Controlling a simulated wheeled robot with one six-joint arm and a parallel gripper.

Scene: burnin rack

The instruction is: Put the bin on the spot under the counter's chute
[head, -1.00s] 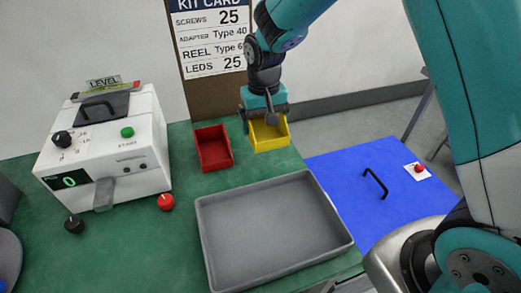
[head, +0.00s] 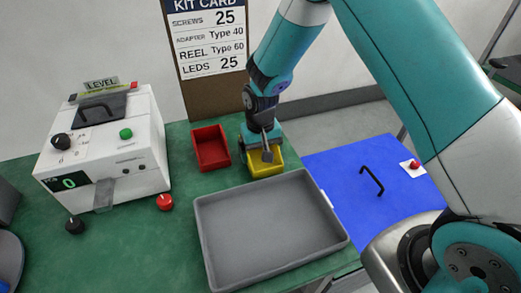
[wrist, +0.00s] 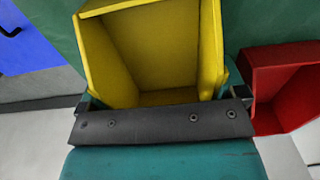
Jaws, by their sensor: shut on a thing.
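My gripper (head: 260,152) is shut on a yellow bin (head: 266,168). The bin is open-topped and looks empty. In the wrist view the yellow bin (wrist: 165,60) sits between my fingers (wrist: 160,100). It is by the far right edge of the green table; I cannot tell whether it touches the surface. The counter (head: 105,150) is a white machine at the left with a green start button and a display reading 0. Its grey chute (head: 104,193) sticks out at the front. The table below the chute is bare.
A red bin (head: 211,150) stands just left of the yellow one. A large grey tray (head: 205,245) lies in front of them. A red knob (head: 165,202) and a black knob (head: 75,225) lie near the chute. A blue panel with a handle (head: 372,181) is at the right.

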